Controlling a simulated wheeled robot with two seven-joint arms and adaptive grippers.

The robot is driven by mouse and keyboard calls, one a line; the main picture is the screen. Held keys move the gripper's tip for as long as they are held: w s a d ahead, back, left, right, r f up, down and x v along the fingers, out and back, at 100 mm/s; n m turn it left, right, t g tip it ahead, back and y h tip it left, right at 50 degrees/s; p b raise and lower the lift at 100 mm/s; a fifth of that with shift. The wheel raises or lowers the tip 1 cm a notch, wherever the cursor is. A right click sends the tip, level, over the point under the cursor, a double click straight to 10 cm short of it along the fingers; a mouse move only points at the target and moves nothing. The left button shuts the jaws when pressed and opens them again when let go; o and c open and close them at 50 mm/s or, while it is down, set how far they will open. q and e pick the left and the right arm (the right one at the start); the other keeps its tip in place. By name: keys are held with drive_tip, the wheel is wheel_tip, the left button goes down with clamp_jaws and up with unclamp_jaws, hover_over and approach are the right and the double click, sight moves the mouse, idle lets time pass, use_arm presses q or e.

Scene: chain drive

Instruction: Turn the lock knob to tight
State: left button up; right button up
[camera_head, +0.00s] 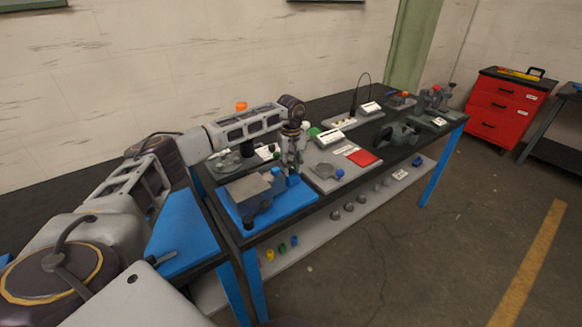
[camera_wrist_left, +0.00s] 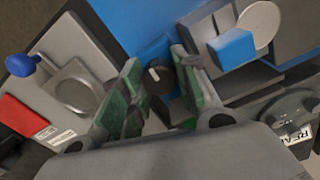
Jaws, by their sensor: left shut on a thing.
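My left gripper (camera_head: 291,160) reaches down over the right part of a blue base plate (camera_head: 237,216) on the bench. In the left wrist view, its two green-padded fingers (camera_wrist_left: 158,86) stand on either side of the lock knob (camera_wrist_left: 160,75), a dark round knob with a small pale mark, and are shut on it. The knob sits by the blue plate (camera_wrist_left: 125,25). In the head view the gripper hides the knob. A blue block (camera_wrist_left: 232,48) with a pale disc beside it is right of the fingers. My right gripper is in neither view.
Dark clamp-like tools (camera_head: 399,134) stand further along the bench. Several small parts lie on the lower shelf (camera_head: 330,222). A red drawer cabinet (camera_head: 505,108) stands at far right.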

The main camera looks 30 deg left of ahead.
sight(291, 166)
use_arm(q)
drive_tip(key=shift+w+r, duration=0.1)
idle(0.3)
drive_tip(key=o, duration=0.7)
drive_tip(key=shift+o, duration=0.2)
wheel_tip(291, 166, up, 12)
idle(0.4)
idle(0.4)
